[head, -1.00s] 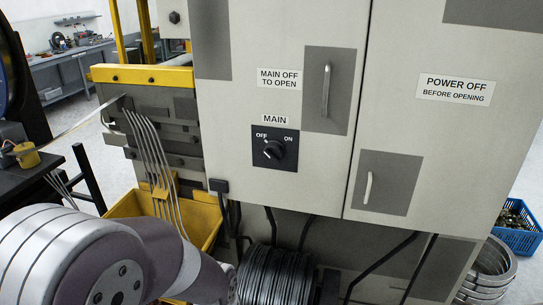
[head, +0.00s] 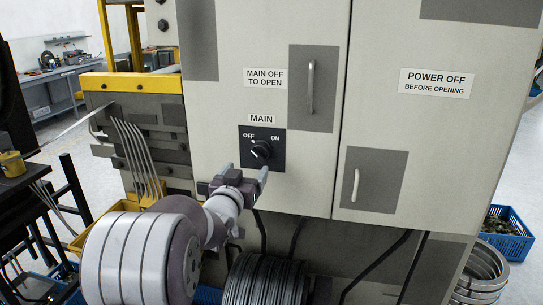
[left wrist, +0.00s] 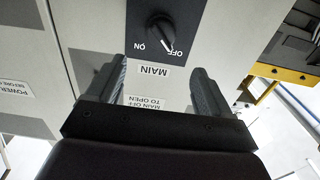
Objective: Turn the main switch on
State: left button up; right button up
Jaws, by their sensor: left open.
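The main switch is a black rotary knob (head: 261,149) on a black square plate (head: 278,136) marked OFF and ON, under a MAIN label on the grey cabinet. In the left wrist view the knob (left wrist: 159,27) appears upside down, its white mark towards OFF. My left gripper (head: 246,170) is open and empty, just below the plate in the head view, with its fingers pointing at the cabinet. In the left wrist view its two fingers (left wrist: 160,66) stand apart, with the knob beyond the gap between them. My right gripper is not in view.
The cabinet doors have handles (head: 311,87) (head: 355,185) and warning labels (head: 435,83). Black cables run below the doors. A coil of dark wire (head: 265,280) stands beneath my left arm. A yellow bin (head: 82,243) is at left and a blue crate (head: 508,240) at right.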

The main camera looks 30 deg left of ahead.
aim_at(257, 155)
pick_arm(q)
jog(key=p+x, duration=0.2)
jog(key=x, duration=0.9)
jog(key=shift+w+a+f+p, duration=0.1)
jog(key=shift+w+a+p, duration=0.05)
jog(key=shift+w+p, duration=0.2)
jog(key=shift+s, duration=0.1)
jog(key=c, duration=1)
